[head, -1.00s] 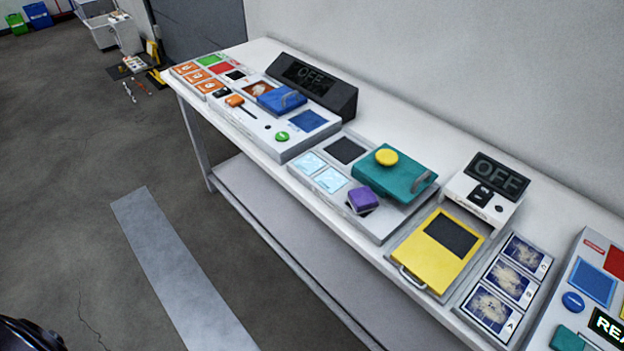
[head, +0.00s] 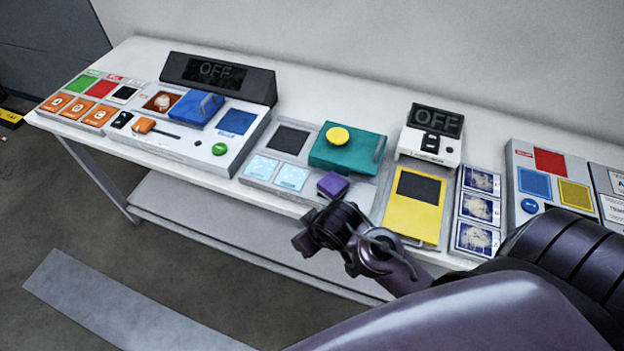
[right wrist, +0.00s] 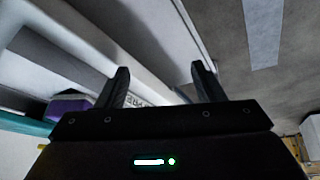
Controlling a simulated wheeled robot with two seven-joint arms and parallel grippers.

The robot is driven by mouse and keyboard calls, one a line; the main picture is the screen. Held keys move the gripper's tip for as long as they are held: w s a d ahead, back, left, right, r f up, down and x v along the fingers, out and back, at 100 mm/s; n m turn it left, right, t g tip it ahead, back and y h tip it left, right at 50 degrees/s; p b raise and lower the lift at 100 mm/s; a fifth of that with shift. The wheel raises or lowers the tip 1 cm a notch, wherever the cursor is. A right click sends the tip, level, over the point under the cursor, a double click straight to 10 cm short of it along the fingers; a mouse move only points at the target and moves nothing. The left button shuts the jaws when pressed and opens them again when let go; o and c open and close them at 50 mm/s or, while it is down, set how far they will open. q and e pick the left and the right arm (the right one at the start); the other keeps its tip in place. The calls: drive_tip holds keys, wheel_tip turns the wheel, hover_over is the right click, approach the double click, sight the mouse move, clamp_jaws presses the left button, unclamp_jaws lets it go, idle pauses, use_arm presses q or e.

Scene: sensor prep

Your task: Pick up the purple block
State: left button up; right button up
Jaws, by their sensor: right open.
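The purple block (head: 332,185) sits on the front right part of a grey panel (head: 262,185) on the table, in front of a teal block with a yellow knob. It also shows at the left edge of the right wrist view (right wrist: 70,106). My right gripper (head: 305,240) is just in front of the table edge, near the purple block and apart from it. In the right wrist view its two fingers (right wrist: 163,80) are spread with nothing between them. My left gripper is not in view.
The white table (head: 390,115) holds a teal block (head: 350,155), a yellow panel (head: 412,215), a dark OFF display (head: 215,75), a smaller OFF box (head: 432,135) and photo cards (head: 480,210). A lower shelf (head: 200,205) runs under the table. The floor in front is mostly clear.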

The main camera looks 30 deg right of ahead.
drive_tip(key=w+a+r+n+t+y, duration=0.1)
drive_tip(key=w+r+n+t+y, duration=0.2)
drive_tip(key=w+r, duration=0.55)
drive_tip(key=m+g+h, duration=0.2)
drive_tip(key=g, duration=0.2)
approach(334, 183)
drive_tip(key=shift+w+a+f+p, duration=0.2)
drive_tip(key=shift+w+f+p, duration=0.2)
drive_tip(key=shift+w+f, duration=0.3)
drive_tip(key=x, duration=0.7)
drive_tip(key=shift+s+d+f, duration=0.15)
drive_tip(key=shift+s+f, duration=0.1)
drive_tip(key=shift+f, duration=0.15)
drive_tip(key=shift+c, duration=0.4)
drive_tip(key=c, duration=0.7)
drive_tip(key=shift+o, duration=0.2)
drive_tip(key=shift+r, duration=0.1)
